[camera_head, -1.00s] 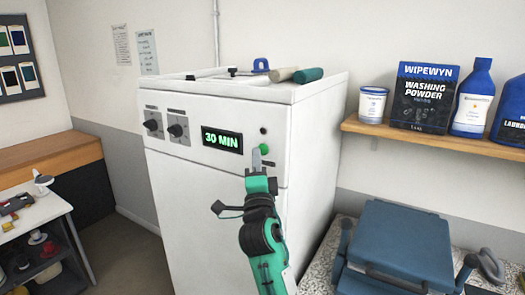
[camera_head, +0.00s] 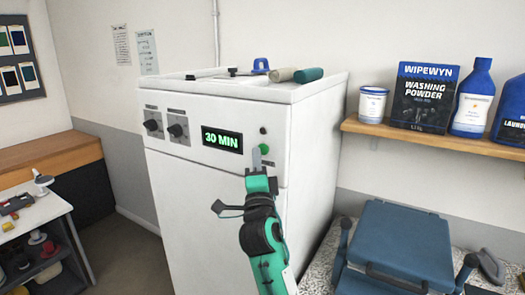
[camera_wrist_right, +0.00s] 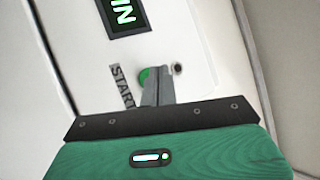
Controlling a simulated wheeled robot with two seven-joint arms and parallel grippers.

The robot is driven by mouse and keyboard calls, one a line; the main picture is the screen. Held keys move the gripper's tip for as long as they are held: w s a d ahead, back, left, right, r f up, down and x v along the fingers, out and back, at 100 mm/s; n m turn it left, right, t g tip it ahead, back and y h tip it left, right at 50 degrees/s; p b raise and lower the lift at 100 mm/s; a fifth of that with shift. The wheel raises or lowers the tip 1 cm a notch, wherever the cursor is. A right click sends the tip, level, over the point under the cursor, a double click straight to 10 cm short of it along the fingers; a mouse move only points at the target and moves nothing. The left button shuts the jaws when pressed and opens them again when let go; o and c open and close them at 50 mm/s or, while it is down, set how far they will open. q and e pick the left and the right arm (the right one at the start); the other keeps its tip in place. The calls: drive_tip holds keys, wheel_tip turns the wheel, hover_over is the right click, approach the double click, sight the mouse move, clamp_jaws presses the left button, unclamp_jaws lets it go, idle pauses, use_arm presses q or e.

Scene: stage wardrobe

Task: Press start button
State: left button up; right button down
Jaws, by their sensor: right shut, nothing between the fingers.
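The white machine (camera_head: 215,215) stands upright ahead of me with a lit display (camera_head: 222,140) reading "30 MIN". The green start button (camera_head: 265,148) sits to the right of the display, below a small dark knob (camera_head: 263,131). My right gripper (camera_head: 257,157) is shut and empty, its fingertips at the button in the head view. In the right wrist view the shut fingers (camera_wrist_right: 157,87) overlap the green button (camera_wrist_right: 145,75), beside a "START" label (camera_wrist_right: 122,86). The fingers cover part of the button, and I cannot tell whether they touch it. My left gripper is not in view.
Two dials (camera_head: 177,130) are on the machine's left. A brush-like tool and rolls (camera_head: 309,75) lie on its top. A white trolley (camera_head: 45,212) stands at left.

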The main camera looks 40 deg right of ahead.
drive_tip(key=shift+w+d, duration=0.2)
drive_tip(key=shift+d, duration=0.15)
drive_tip(key=shift+w+d+b, duration=0.1)
drive_tip(key=shift+d+b, duration=0.25)
idle(0.6)
drive_tip(key=shift+a, duration=0.15)
drive_tip(key=shift+s+a+b, duration=0.3)
drive_tip(key=shift+a+b, duration=0.05)
drive_tip(key=shift+a, duration=0.25)
drive_tip(key=a, duration=0.1)
drive_tip(key=s+a+b, duration=0.1)
drive_tip(key=a, duration=0.1)
drive_tip(key=s+a+b, duration=0.1)
drive_tip(key=shift+a, duration=0.3)
idle(0.9)
